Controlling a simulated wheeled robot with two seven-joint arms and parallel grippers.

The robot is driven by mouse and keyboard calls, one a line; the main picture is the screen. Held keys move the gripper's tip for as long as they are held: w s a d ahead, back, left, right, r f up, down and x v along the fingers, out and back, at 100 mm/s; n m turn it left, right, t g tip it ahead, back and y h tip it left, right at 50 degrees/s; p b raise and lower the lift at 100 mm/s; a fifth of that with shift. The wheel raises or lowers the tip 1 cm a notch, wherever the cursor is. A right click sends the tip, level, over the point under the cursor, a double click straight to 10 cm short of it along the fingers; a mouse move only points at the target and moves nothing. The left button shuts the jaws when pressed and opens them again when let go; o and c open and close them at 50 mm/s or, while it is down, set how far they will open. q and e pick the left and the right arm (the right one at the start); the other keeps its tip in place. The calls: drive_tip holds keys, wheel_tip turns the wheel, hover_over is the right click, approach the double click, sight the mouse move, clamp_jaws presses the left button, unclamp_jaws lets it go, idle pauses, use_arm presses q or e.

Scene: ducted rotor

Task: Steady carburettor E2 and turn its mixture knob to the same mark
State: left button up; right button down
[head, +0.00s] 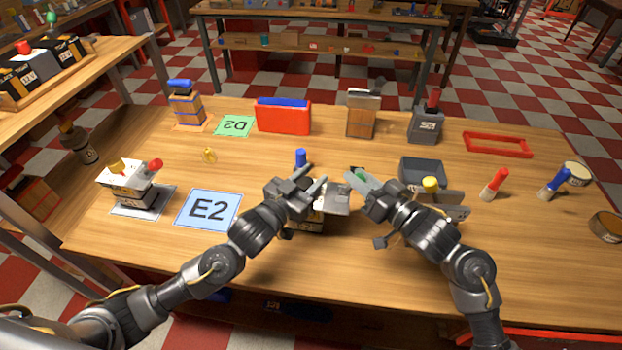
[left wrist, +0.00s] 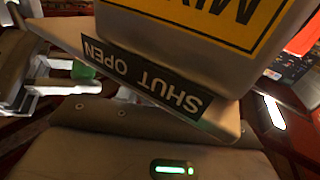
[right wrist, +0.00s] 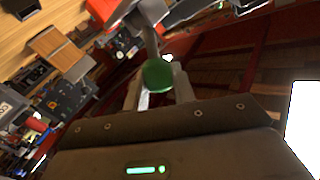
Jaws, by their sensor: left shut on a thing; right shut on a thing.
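The carburettor (head: 308,220) stands at the front middle of the table, largely hidden by my grippers. In the left wrist view its grey body (left wrist: 215,35) carries a yellow "MIX…" label above a "SHUT OPEN" plate (left wrist: 150,80). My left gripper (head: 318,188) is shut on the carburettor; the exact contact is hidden. Its green knob (right wrist: 158,76) sits between the fingers of my right gripper (head: 352,180), which is shut on it; the knob also shows in the left wrist view (left wrist: 82,70). The blue E2 card (head: 207,209) lies flat to the left, bare. The pointer's mark is not readable.
Another carburettor (head: 128,187) with red and yellow knobs stands at the left on a grey mat. A blue-topped piece (head: 300,158) rises just behind my left gripper. A grey tray (head: 422,170) and a yellow-knobbed item (head: 431,186) are close right. A red holder (head: 283,117) stands behind.

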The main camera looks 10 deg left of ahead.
use_arm(q)
drive_tip(key=n+t+y, duration=0.1)
drive_tip(key=n+y, duration=0.1)
drive_tip(key=n+t+y, duration=0.1)
drive_tip(key=y, duration=0.2)
drive_tip(key=shift+w+a+r+n+y, duration=0.1)
drive_tip(key=shift+n+y, duration=0.2)
drive_tip(key=shift+n, duration=0.1)
drive_tip(key=shift+a+n+y, duration=0.2)
drive_tip(key=shift+n+y, duration=0.4)
drive_tip(key=shift+y, duration=0.4)
drive_tip(key=shift+a+n+y, duration=0.1)
drive_tip(key=shift+n+y, duration=0.2)
drive_tip(key=shift+y, duration=0.1)
drive_tip(key=o, duration=1)
drive_tip(key=s, duration=1.2)
drive_tip(key=shift+a, duration=0.15)
